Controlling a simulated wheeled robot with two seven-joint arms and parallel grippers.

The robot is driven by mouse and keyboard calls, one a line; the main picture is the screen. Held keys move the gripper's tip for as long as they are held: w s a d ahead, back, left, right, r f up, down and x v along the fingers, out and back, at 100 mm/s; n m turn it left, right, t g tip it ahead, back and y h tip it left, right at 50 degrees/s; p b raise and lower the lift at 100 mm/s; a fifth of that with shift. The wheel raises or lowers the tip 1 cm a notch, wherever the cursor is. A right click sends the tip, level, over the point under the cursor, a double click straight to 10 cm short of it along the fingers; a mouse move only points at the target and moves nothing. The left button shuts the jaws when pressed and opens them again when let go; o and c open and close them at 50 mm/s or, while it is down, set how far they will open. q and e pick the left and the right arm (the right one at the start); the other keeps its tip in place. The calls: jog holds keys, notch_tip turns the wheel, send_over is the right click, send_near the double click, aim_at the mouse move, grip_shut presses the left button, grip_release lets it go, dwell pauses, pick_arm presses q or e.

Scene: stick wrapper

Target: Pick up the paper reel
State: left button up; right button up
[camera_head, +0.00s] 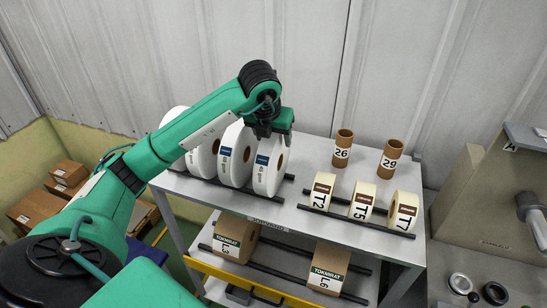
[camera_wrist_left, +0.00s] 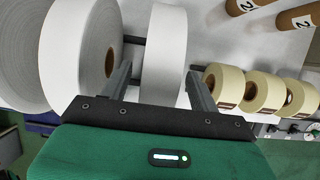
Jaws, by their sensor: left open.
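Several large white paper reels stand upright in a row on the left of the top shelf. The rightmost white reel (camera_head: 266,172) has a blue-marked label; another white reel (camera_head: 236,158) stands just left of it. In the left wrist view the open fingers (camera_wrist_left: 160,90) lie on either side of that reel (camera_wrist_left: 165,45). The left finger is in the gap beside the neighbouring reel (camera_wrist_left: 78,50). I cannot tell whether either finger touches. My right gripper is not seen.
Small cream reels T2 (camera_head: 320,190), T5 (camera_head: 362,200) and T7 (camera_head: 404,212) stand to the right on the shelf (camera_head: 290,225). Brown tubes 26 (camera_head: 342,150) and 29 (camera_head: 389,160) stand behind.

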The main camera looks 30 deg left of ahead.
pick_arm(q)
jog(key=shift+p+x, duration=0.5)
jog(key=shift+x, duration=1.1)
grip_shut()
jog(key=shift+r, duration=0.1)
